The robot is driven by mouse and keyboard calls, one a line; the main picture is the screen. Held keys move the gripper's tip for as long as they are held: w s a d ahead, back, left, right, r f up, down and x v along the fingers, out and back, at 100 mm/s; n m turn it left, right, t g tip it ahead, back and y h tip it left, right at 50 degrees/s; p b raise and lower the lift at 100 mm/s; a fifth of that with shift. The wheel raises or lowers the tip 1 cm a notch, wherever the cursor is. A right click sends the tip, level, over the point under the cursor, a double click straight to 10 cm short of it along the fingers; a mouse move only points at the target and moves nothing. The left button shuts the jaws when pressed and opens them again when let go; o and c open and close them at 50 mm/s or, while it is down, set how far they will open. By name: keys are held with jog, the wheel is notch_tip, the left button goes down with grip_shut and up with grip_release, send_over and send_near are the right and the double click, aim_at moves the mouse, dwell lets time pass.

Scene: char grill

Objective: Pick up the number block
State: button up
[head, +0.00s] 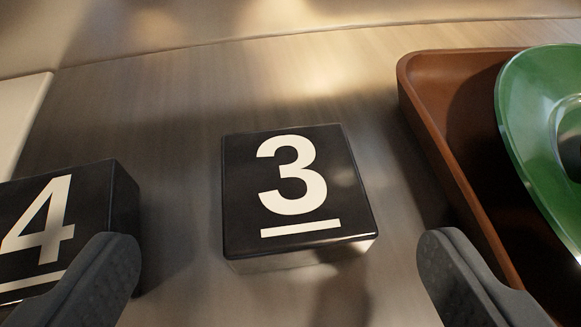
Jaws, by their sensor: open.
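A black number block (341,190) with a white underlined 3 on its top lies on the brushed metal surface in the middle of the view. A second black block (88,190) with a white underlined 4 lies at the left, partly cut off by the picture edge. My gripper (278,265) is open, with one dark finger at the lower left and one at the lower right. The block with the 3 is between and a little beyond the fingertips, touching neither. The left finger overlaps the block with the 4 in the picture; I cannot tell whether they touch.
A brown tray (432,115) stands at the right with a green round object (520,115) in it, partly cut off. Its near wall is close to my right finger. A pale flat edge (18,115) is at the far left. The metal surface (330,60) behind the 3 block is clear.

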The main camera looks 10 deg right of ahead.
aim_at(291, 187)
jog(key=shift+d+b+x, duration=0.15)
jog(key=shift+b+x, duration=0.15)
jog(key=shift+x, duration=0.95)
jog(key=shift+d+b+x, duration=0.1)
jog(key=shift+b+x, duration=0.2)
jog(key=shift+x, duration=0.95)
jog(key=shift+r, duration=0.15)
jog(key=c, duration=1.2)
